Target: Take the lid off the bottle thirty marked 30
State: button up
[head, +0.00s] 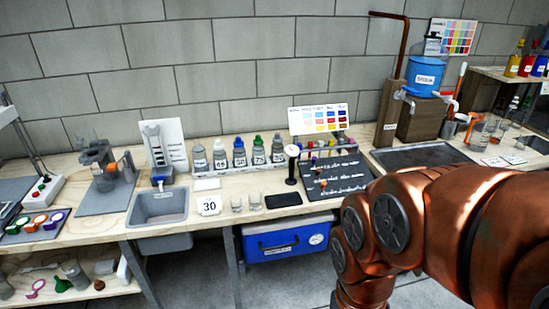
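A row of small bottles stands on a white strip at the back of the bench. From left to right they are a grey bottle (199,159), a pale-capped bottle (220,156), a blue-capped bottle (239,155), a green-capped bottle (258,153) and a dark-capped bottle (277,151). All look capped. Their labels are too small to read surely, so I cannot tell which is marked 30. My copper arm fills the lower right; my gripper is not in view.
A grey sink (158,207) lies left of the card. A blue cooler (288,240) sits below.

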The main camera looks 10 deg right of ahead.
aim_at(238, 143)
jog(key=u, duration=0.75)
jog(key=i, duration=0.75)
jog(key=u, duration=0.5)
jog(key=i, duration=1.1)
jog(key=z, duration=0.6)
